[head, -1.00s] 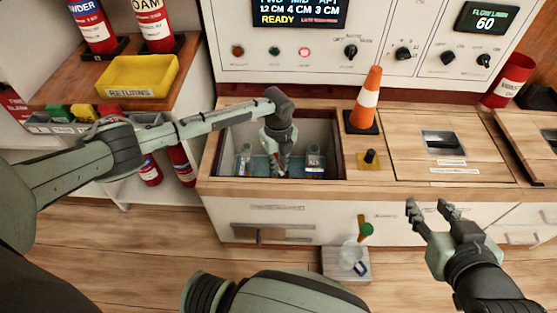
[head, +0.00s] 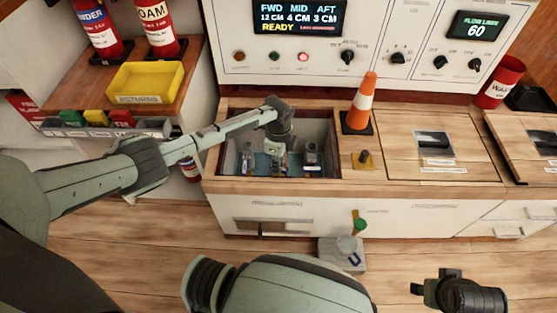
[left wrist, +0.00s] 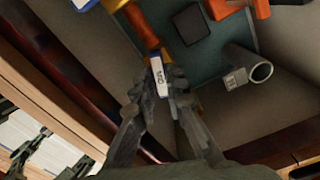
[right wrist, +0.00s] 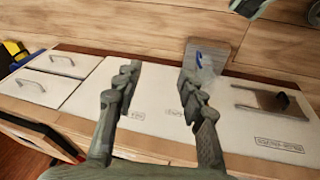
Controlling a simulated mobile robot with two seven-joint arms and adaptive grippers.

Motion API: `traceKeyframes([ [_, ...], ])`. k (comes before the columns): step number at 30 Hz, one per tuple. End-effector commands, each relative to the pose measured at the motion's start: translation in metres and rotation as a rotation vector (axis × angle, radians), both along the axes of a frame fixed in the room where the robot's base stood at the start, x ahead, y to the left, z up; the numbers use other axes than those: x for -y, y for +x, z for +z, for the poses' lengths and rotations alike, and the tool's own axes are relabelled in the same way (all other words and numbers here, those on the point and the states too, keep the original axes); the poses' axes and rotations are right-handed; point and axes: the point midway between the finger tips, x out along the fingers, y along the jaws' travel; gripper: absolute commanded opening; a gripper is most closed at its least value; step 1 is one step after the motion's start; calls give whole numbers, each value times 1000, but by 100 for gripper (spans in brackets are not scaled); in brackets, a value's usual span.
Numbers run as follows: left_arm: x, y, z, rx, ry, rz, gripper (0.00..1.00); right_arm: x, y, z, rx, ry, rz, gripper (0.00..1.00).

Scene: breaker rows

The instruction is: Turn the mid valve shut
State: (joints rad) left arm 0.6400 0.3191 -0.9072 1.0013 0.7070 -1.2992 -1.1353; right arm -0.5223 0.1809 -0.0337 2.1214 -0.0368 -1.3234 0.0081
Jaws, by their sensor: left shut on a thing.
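The mid valve shows in the left wrist view as a narrow part with a white label (left wrist: 158,76), which seems to read MID, between my fingers. My left gripper (left wrist: 163,100) is shut on it. In the head view my left gripper (head: 277,150) reaches down into the open bay (head: 233,130) in the counter, and my wrist hides most of the valve. The valve's exact angle cannot be told. My right gripper (right wrist: 160,88) is open and empty in the right wrist view, above the floor in front of the counter. Only part of it shows in the head view (head: 420,290).
An orange cone (head: 366,100) and a small knob (head: 363,157) stand right of the bay. The display (head: 298,16) reads FWD 12, MID 4, AFT 3 CM, READY. A yellow tray (head: 144,82) sits at left. A grey block (head: 341,255) lies in front of the counter.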

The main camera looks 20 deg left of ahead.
Motion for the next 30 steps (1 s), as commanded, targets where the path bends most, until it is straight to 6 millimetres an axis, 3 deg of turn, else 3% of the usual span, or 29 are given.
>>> traceKeyframes([
  [13, -2, 0, 2, -1, 3, 290, 0, -3, -1, -45, -23, 26, 1, 40],
  [30, -3, 0, 0, -1, 5, 362, 0, -3, -2, -57, -27, 33, 2, 40],
])
